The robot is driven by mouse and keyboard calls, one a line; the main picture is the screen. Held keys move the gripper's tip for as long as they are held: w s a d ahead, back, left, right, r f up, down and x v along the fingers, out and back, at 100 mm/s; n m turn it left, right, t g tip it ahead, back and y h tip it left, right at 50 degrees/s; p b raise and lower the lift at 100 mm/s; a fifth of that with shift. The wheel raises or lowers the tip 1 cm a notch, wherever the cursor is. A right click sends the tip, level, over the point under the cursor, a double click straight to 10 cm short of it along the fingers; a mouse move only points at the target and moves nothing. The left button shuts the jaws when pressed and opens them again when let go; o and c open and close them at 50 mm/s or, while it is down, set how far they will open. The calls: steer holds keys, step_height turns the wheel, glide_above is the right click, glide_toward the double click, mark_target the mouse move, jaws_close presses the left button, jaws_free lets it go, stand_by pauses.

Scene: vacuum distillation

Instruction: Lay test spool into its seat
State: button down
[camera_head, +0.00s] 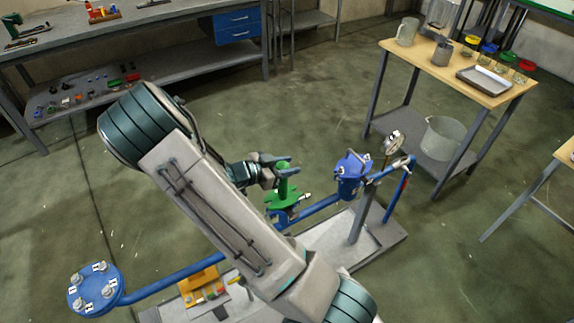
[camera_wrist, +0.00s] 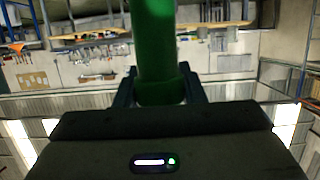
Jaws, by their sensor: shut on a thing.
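The green test spool (camera_head: 284,199) is upright in the head view, with a narrow tube on top and a wide flange lower down. My gripper (camera_head: 283,165) is shut on its upper tube. In the wrist view the spool's green tube (camera_wrist: 157,45) stands between the two fingers (camera_wrist: 160,88). Just below the spool is a blue fitting (camera_head: 281,217) on the blue pipe line (camera_head: 185,272). I cannot tell whether the spool touches it. My arm hides part of the pipe, and no seat shows clearly.
A blue flanged fitting (camera_head: 351,170) and a gauge (camera_head: 392,142) stand right of the spool. A numbered blue flange (camera_head: 95,288) is at lower left. A wooden-topped table (camera_head: 445,70) stands at upper right. Open floor lies behind.

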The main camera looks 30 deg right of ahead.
steer(key=shift+f+b, duration=0.5)
steer(key=shift+f, duration=0.3)
steer(key=c, duration=0.8)
jaws_free()
steer(key=shift+c, duration=0.2)
steer(key=shift+a, duration=0.1)
steer(key=b+v, duration=0.1)
steer(key=v, duration=1.2)
steer(key=shift+a+r+b, duration=0.2)
steer(key=shift+a+b, duration=0.1)
steer(key=shift+b, duration=0.05)
